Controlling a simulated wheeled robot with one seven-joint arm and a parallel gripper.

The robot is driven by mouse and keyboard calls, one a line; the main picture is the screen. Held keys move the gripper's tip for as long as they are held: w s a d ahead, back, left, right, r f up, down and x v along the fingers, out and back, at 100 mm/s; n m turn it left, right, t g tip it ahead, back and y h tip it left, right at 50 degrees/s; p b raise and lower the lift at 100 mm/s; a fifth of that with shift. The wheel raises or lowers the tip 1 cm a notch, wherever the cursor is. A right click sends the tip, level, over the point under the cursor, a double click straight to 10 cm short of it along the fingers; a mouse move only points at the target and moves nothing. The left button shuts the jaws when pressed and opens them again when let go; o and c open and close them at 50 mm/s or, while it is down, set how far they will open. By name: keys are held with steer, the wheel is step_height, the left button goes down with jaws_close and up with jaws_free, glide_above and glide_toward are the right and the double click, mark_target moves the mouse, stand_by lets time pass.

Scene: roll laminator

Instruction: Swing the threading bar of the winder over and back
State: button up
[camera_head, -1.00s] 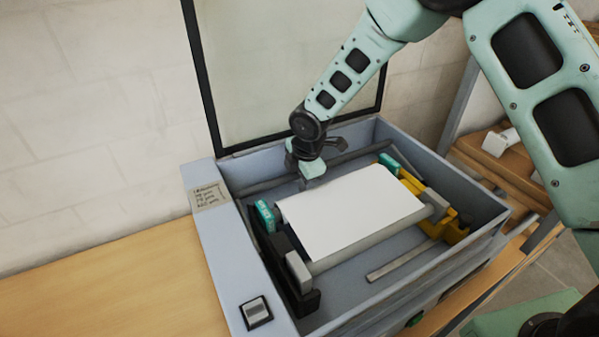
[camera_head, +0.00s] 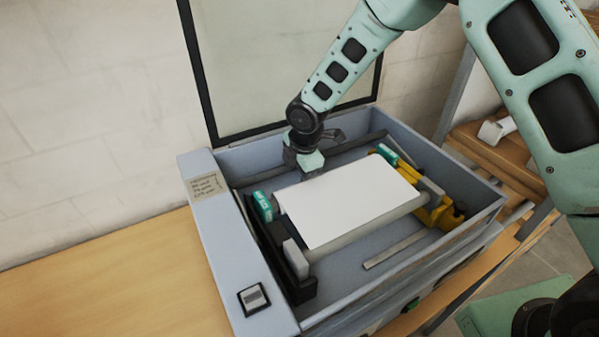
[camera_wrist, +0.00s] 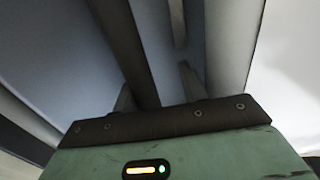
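The winder sits in an open grey-blue machine box (camera_head: 190,165). It has a dark bracket with a teal cap (camera_head: 263,205) at left and a yellow bracket with a teal cap (camera_head: 445,215) at right. A white sheet (camera_head: 345,200) lies between them over a grey roller. A dark rod (camera_head: 352,144) runs along the back of the box; I cannot tell if it is the threading bar. My gripper (camera_head: 306,178) points down behind the sheet's back edge. In the wrist view the fingers (camera_wrist: 157,92) stand apart, with a dark bar (camera_wrist: 125,45) running between or below them. Contact is unclear.
A framed clear lid (camera_head: 285,70) stands raised behind the box. A loose flat grey strip (camera_head: 395,250) lies on the box floor at front right. A switch (camera_head: 254,298) is on the left panel. The wooden table (camera_head: 110,285) at left is clear.

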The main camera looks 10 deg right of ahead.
steer(key=shift+r, duration=0.1)
steer(key=b+v, duration=0.4)
steer(key=v, duration=1.3)
steer(key=shift+s+r, duration=0.1)
